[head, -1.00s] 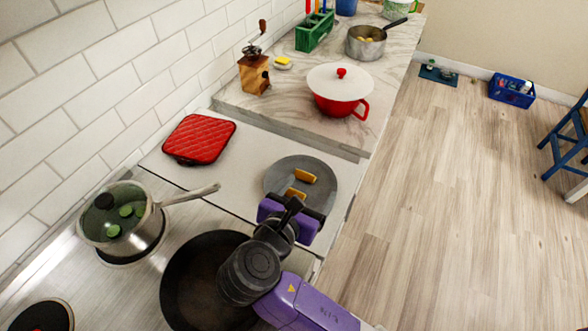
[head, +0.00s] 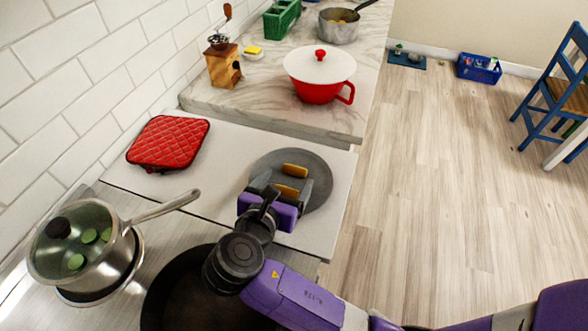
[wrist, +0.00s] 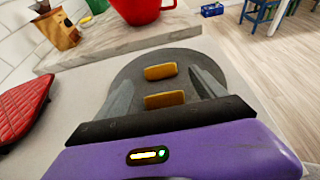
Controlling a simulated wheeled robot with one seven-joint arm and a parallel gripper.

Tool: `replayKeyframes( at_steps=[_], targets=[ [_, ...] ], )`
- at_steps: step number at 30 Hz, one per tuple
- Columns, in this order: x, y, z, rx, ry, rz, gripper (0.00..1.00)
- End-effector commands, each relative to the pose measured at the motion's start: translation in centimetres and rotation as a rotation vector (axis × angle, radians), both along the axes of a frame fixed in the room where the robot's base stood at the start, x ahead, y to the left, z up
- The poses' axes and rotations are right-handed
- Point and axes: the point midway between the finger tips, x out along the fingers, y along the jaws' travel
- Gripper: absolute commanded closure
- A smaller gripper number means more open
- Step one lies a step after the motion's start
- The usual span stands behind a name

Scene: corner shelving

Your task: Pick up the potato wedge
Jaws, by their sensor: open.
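Two golden-brown potato wedges lie on a round grey plate (head: 318,190). The far wedge (head: 295,170) also shows in the wrist view (wrist: 160,72). The near wedge (head: 286,192) shows in the wrist view (wrist: 164,99) too. My gripper (head: 284,188) is open, with its fingers over the near part of the plate. In the wrist view my gripper (wrist: 160,92) has one finger on each side of the wedges, with nothing held. I cannot tell exactly how high the fingertips are above the plate.
A dark frying pan (head: 190,290) and a lidded pot (head: 85,245) stand on the stove at lower left. A red quilted pad (head: 170,142) lies left of the plate. A red pot with a white lid (head: 320,85) stands on the marble counter behind. Open floor lies to the right.

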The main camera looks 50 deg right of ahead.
Motion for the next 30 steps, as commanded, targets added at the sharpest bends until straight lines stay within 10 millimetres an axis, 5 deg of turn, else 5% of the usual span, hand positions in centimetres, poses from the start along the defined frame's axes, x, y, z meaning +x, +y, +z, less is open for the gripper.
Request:
replayKeyframes(
  at_steps=[10,20,30],
  targets=[
    [1.6,-3.9,-1.5,0.000,0.002,-0.001,0.20],
    [1.8,-4.5,-1.8,0.001,0.001,-0.001,0.20],
    [1.8,-4.5,-1.8,0.001,0.001,-0.001,0.84]
  ],
)
